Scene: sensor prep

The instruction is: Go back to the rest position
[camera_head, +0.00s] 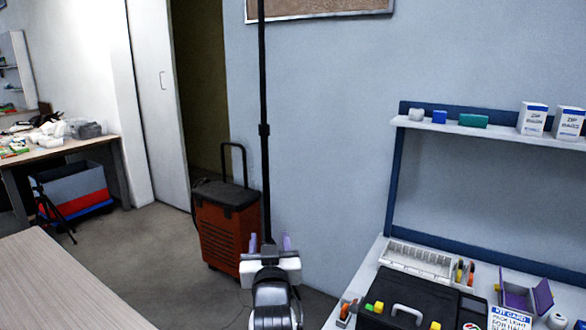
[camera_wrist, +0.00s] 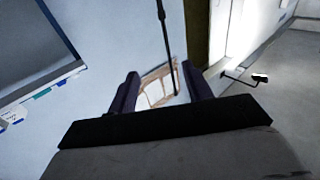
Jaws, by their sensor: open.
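My gripper (camera_head: 270,243) shows at the bottom middle of the head view, in front of the wall and the orange case. Its two purple fingers stand apart and point up and away. In the wrist view my gripper (camera_wrist: 160,88) has its two dark fingers spread, with nothing between them but the distant wall, a framed board (camera_wrist: 156,88) and a dark pole. It holds nothing and touches nothing that I can see.
A workbench (camera_head: 372,268) at right carries a black case (camera_head: 445,300), a white tray (camera_head: 420,258) and a purple bin (camera_head: 522,297). A shelf (camera_head: 490,131) holds boxes. An orange wheeled case (camera_head: 226,225) stands by the wall. A wooden table (camera_head: 60,285) is at lower left.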

